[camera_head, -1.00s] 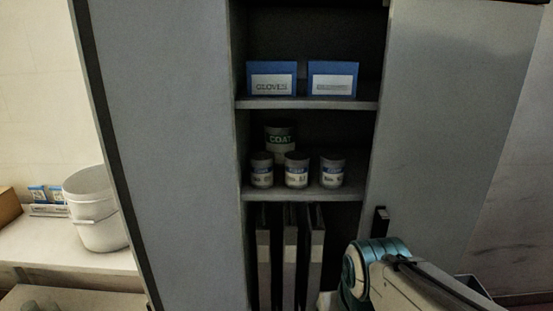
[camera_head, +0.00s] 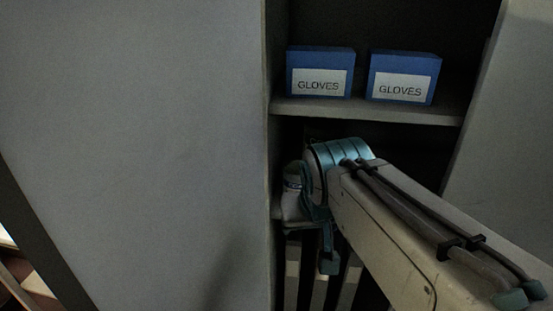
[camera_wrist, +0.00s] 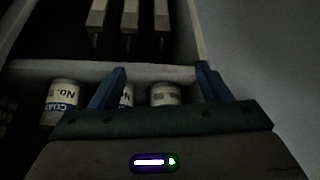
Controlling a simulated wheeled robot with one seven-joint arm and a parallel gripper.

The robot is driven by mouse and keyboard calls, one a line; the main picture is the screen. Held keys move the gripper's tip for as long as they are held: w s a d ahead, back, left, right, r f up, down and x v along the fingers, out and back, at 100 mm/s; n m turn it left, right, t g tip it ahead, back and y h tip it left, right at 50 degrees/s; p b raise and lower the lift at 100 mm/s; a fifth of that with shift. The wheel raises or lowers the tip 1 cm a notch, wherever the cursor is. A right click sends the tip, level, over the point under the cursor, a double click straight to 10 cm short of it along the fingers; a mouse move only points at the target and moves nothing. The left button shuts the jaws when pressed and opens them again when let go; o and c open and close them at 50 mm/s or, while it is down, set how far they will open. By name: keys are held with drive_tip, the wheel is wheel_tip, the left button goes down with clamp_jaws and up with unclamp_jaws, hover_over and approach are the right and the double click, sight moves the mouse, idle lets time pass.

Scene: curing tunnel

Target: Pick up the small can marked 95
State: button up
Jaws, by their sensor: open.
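My gripper (camera_wrist: 161,69) is open in the wrist view, its two blue fingers spread and empty at the tips. A small pale can (camera_wrist: 165,94) shows between the fingers; its label is too dark to read. A second small can (camera_wrist: 128,95) is partly hidden by the left finger. I cannot tell which can bears 95. In the head view my arm covers most of the can shelf, and only one pale can (camera_head: 292,207) shows at its left.
The cans' shelf edge (camera_wrist: 85,68) crosses the wrist view, with upright binders (camera_wrist: 130,18) beyond it. In the head view two blue GLOVES boxes (camera_head: 320,72) (camera_head: 403,78) stand on the shelf above (camera_head: 370,110). Large cabinet doors (camera_head: 130,130) flank the opening.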

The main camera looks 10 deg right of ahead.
sight(299, 171)
drive_tip(key=shift+t, duration=0.4)
drive_tip(key=w+r, duration=0.1)
drive_tip(key=w, duration=0.3)
drive_tip(key=w+r+p, duration=0.1)
drive_tip(key=w, duration=0.3)
drive_tip(key=w+d+r+p, duration=0.1)
drive_tip(key=w, duration=0.3)
drive_tip(key=shift+w+r, duration=0.2)
drive_tip(key=shift+r, duration=0.2)
drive_tip(key=b+x, duration=0.2)
drive_tip(key=x, duration=0.3)
drive_tip(key=shift+w+d+f, duration=0.1)
drive_tip(key=shift+w+d, duration=0.05)
drive_tip(key=shift+w, duration=0.05)
drive_tip(key=c, duration=0.8)
